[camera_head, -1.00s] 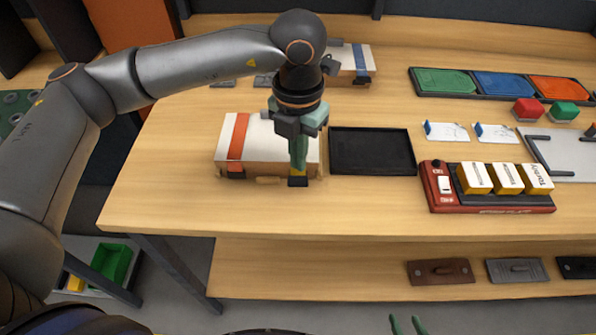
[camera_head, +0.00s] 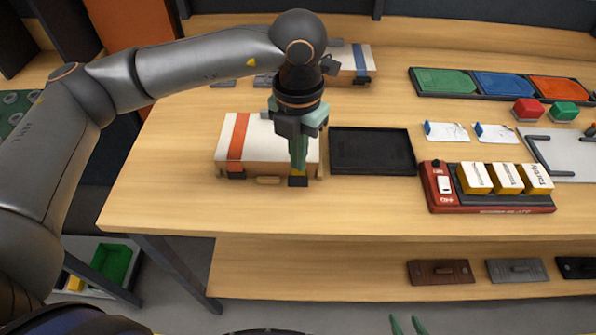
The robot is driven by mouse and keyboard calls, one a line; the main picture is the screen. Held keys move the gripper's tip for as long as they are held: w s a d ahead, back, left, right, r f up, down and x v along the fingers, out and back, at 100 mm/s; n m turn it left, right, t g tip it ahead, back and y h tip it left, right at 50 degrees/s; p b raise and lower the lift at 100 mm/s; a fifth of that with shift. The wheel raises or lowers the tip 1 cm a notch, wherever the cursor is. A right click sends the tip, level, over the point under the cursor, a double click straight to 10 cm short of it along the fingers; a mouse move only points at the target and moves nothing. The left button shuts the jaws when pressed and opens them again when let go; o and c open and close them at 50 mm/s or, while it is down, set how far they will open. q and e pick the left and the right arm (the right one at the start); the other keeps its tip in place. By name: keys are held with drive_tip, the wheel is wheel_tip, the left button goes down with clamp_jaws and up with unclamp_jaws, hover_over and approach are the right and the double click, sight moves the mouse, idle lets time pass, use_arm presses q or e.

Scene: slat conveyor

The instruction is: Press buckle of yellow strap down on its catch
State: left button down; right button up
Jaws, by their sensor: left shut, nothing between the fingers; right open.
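A white-topped case (camera_head: 268,140) with wooden sides lies near the front left of the table. An orange strap (camera_head: 239,137) crosses its left part. A yellow strap (camera_head: 301,170) shows as a small patch at the right of the front edge, the rest hidden behind my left gripper. Its dark buckle (camera_head: 298,182) is at the case's front face; whether it is seated on its catch cannot be told. My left gripper (camera_head: 299,165) is shut and empty, pointing down just above the buckle; contact is unclear. My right gripper (camera_head: 408,325) is open and empty at the bottom edge.
A black tray (camera_head: 372,172) lies right of the case. A red holder (camera_head: 490,209) with yellow boxes (camera_head: 506,178) stands further right. Another case with a blue strap (camera_head: 361,63) lies behind. Bare table lies in front of the case.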

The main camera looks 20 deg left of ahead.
use_arm(q)
drive_tip(key=shift+f+b, duration=1.55)
drive_tip(key=shift+f, duration=0.2)
drive_tip(key=shift+f+b, duration=0.45)
drive_tip(key=shift+f, duration=0.05)
drive_tip(key=shift+r, duration=0.15)
drive_tip(key=shift+s+d, duration=0.2)
drive_tip(key=shift+s, duration=0.55)
drive_tip(key=shift+s+d, duration=0.2)
drive_tip(key=shift+s, duration=0.5)
drive_tip(key=shift+r+p, duration=1.45)
drive_tip(key=shift+r, duration=1.1)
wheel_tip(320, 180, up, 5)
drive_tip(key=p, duration=0.3)
hover_over(298, 182)
drive_tip(key=s, duration=0.1)
drive_tip(key=shift+s+d, duration=0.2)
